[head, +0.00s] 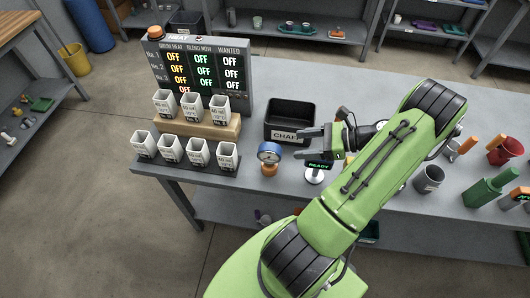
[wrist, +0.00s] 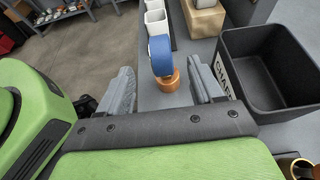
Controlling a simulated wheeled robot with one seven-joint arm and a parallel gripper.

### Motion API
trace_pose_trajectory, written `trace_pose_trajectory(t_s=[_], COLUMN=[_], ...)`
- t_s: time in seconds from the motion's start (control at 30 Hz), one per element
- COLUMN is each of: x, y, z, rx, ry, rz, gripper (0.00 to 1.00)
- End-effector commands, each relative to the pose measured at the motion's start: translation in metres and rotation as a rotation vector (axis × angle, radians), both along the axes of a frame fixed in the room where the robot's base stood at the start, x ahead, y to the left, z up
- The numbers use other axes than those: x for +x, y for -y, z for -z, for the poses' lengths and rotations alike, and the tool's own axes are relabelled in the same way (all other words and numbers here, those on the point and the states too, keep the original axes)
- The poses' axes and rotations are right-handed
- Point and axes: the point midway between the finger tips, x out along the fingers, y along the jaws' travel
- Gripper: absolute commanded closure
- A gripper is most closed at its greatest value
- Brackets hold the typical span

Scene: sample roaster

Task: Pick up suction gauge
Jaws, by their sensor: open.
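The suction gauge (head: 269,157) has a round blue-rimmed dial on an orange-brown base and stands upright on the grey table, near its front edge. In the wrist view the gauge (wrist: 161,60) stands ahead of my gripper, about in line with the space between the fingers. My gripper (head: 308,143) is to the right of the gauge in the head view, with its fingers pointing left toward it. In the wrist view the two grey fingers of my gripper (wrist: 163,88) are apart with nothing held between them. The gauge's dial face is hidden in the wrist view.
A black bin (head: 290,117) labelled CHAFF stands behind the gauge, close to my gripper. White cups (head: 198,152) stand left, before the status board (head: 203,75). A small READY display (head: 318,168) stands right, under my gripper. Bare table lies around the gauge.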

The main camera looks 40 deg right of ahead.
Motion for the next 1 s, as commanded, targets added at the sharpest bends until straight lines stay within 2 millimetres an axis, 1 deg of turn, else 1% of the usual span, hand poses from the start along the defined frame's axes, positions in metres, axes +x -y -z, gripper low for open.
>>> trace_pose_trajectory(t_s=[0.03, 0.2, 0.37, 0.6, 0.7, 0.87, 0.9, 0.97, 1.0], x=[0.010, 0.039, 0.054, 0.084, 0.090, 0.090, 0.090, 0.090, 0.090], y=[-0.009, -0.031, -0.042, -0.067, -0.070, -0.070, -0.070, -0.070, -0.070], z=[0.008, 0.023, 0.029, 0.045, 0.046, 0.046, 0.046, 0.046, 0.046], rx=[0.005, 0.001, -0.001, -0.001, -0.003, -0.003, -0.003, -0.003, -0.003], ry=[-0.001, -0.001, -0.001, -0.001, 0.001, 0.001, 0.001, 0.001, 0.001], rz=[-0.006, -0.006, -0.004, -0.004, -0.002, -0.001, -0.001, -0.001, -0.001], gripper=[0.34, 0.34, 0.34, 0.34, 0.34, 0.34, 0.37, 0.46, 0.52])
